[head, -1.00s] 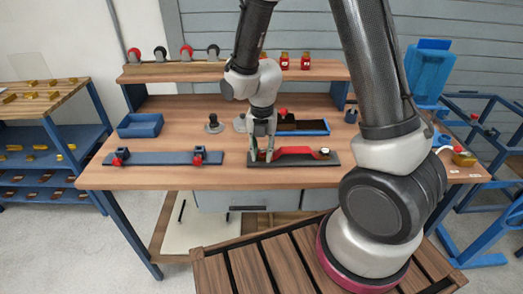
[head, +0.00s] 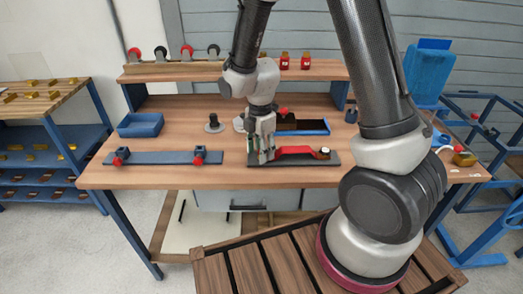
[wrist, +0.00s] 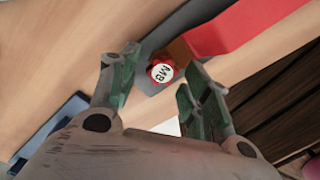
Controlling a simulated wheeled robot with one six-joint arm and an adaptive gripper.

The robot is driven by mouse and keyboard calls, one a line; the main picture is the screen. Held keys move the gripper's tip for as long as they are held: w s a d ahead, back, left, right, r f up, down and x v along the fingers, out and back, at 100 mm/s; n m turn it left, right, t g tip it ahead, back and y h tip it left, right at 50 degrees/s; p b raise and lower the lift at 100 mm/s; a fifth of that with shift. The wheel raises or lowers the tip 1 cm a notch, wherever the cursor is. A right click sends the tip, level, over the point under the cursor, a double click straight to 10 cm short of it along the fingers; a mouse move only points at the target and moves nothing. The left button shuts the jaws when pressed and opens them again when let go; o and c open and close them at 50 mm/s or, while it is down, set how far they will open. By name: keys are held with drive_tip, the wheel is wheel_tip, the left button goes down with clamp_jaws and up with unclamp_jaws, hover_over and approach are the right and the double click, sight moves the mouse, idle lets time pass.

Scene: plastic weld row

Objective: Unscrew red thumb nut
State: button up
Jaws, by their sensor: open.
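A red thumb nut (wrist: 162,73) with a white top marked M8 shows in the wrist view, on the dark plate beside the raised end of a red bar (wrist: 235,25). In the head view the red bar (head: 293,150) lies on a dark base plate (head: 290,162) on the bench; my gripper hides the nut there. My gripper (head: 262,157) points down over the plate's left end. In the wrist view its green-padded fingers (wrist: 163,60) are open, with the nut between and just beyond the tips. I cannot tell whether the pads touch it.
A blue strip (head: 150,158) with two red knobs lies left on the bench. Behind are a blue bin (head: 140,126), a dark round-based piece (head: 214,124) and a dark tray (head: 312,127). Red jars (head: 305,61) stand on the shelf above. Bare wood lies between strip and plate.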

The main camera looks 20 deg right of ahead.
drive_tip(key=m, duration=0.5)
drive_tip(key=shift+w+m, duration=0.3)
drive_tip(key=shift+m, duration=0.1)
drive_tip(key=m, duration=0.4)
drive_tip(key=shift+w+a+m, duration=0.15)
drive_tip(key=shift+w+m, duration=0.1)
drive_tip(key=shift+m, duration=0.15)
drive_tip(key=shift+s, duration=0.1)
drive_tip(key=shift+c, duration=0.5)
